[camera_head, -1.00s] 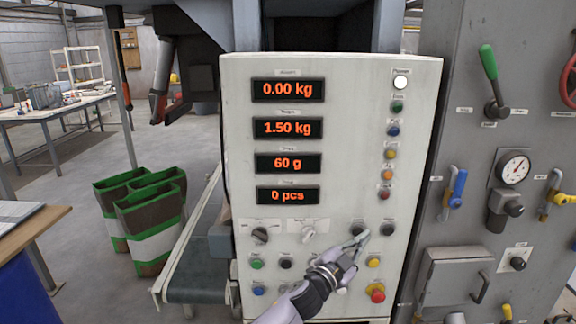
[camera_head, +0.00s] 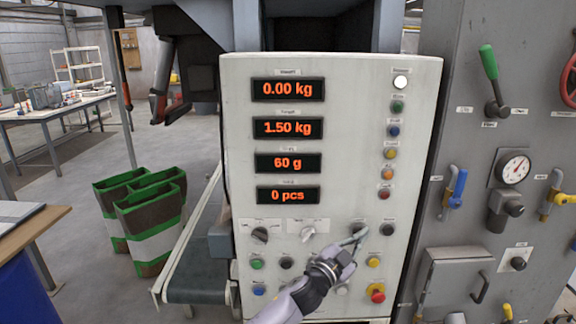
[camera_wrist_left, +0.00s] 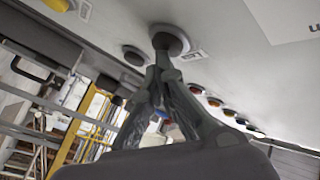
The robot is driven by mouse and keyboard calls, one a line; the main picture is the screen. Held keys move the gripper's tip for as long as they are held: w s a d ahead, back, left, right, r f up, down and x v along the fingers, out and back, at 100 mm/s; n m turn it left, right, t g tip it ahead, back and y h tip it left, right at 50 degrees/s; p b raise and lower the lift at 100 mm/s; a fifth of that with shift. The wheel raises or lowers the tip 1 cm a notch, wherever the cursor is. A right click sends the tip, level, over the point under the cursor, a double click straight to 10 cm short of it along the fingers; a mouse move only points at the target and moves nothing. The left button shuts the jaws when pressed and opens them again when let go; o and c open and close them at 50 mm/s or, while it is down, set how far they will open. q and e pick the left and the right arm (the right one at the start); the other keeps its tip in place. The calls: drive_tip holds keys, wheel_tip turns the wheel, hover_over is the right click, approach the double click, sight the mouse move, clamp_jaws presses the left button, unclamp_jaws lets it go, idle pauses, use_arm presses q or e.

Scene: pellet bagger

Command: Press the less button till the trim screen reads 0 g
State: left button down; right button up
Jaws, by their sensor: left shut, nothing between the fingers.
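The third screen down, which reads 60 g (camera_head: 288,163), is on the pale control panel; its small label is too blurred to read. Two dark round buttons sit side by side lower on the panel: a left one (camera_head: 357,228) and a right one (camera_head: 387,229). Their labels are not legible. My left gripper (camera_head: 360,234) is shut and empty, with its fingertips at the left dark button and partly covering it. In the left wrist view the joined fingertips (camera_wrist_left: 164,62) meet a dark round button (camera_wrist_left: 171,40); I cannot tell whether it is pressed in. My right gripper is not in view.
Other screens read 0.00 kg (camera_head: 288,89), 1.50 kg (camera_head: 288,128) and 0 pcs (camera_head: 288,195). Two rotary knobs (camera_head: 260,235) are left of the buttons. A red mushroom button (camera_head: 377,293) is low on the right. A conveyor (camera_head: 197,280) runs left of the panel.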

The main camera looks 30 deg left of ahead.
use_arm(q)
drive_tip(key=shift+w+a, duration=0.1)
drive_tip(key=shift+w, duration=0.05)
idle(0.4)
drive_tip(key=shift+s+d, duration=0.45)
drive_tip(key=shift+s, duration=0.2)
drive_tip(key=shift+p, duration=0.3)
drive_tip(key=s+d, duration=0.1)
drive_tip(key=s+d+p, duration=0.1)
drive_tip(key=s, duration=0.1)
drive_tip(key=s+d, duration=0.1)
drive_tip(key=s, duration=0.1)
drive_tip(key=shift+d, duration=0.15)
idle(1.3)
